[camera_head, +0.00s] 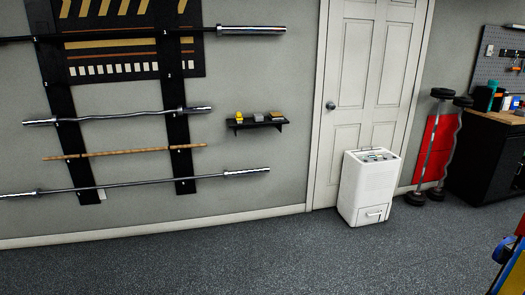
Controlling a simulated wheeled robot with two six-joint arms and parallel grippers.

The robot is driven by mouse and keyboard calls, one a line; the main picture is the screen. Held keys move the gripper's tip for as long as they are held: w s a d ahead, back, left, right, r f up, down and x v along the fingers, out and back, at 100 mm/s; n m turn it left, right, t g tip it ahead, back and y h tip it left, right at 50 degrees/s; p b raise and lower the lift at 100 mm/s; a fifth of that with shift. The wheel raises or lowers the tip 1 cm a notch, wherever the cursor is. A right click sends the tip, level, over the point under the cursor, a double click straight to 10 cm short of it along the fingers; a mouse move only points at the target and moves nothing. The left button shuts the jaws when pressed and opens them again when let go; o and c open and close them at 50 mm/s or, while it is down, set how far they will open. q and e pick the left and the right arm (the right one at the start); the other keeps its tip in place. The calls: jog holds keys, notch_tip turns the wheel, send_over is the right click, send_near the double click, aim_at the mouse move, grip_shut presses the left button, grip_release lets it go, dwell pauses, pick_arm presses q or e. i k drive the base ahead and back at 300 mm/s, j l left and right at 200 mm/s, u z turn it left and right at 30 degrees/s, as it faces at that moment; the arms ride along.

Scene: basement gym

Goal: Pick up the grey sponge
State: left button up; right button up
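A small grey block (258,117), which looks like the grey sponge, sits in the middle of a small black wall shelf (256,124). A yellow item (239,117) stands to its left on the shelf. A brownish-grey block (276,115) is to its right. They are small at this distance, so their exact shapes are hard to tell. Neither of my grippers is in view.
A barbell rack (180,150) with several bars is on the wall left of the shelf. A white dehumidifier-like box (367,190) stands before the white door (363,80). A dark workbench (485,160) is at right. The grey floor (230,258) below the shelf is clear.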

aim_at(258, 117)
jog(key=i+z, duration=0.1)
jog(key=i, duration=0.9)
jog(key=i+j+z, duration=0.1)
jog(key=i, duration=0.9)
jog(key=j, duration=0.1)
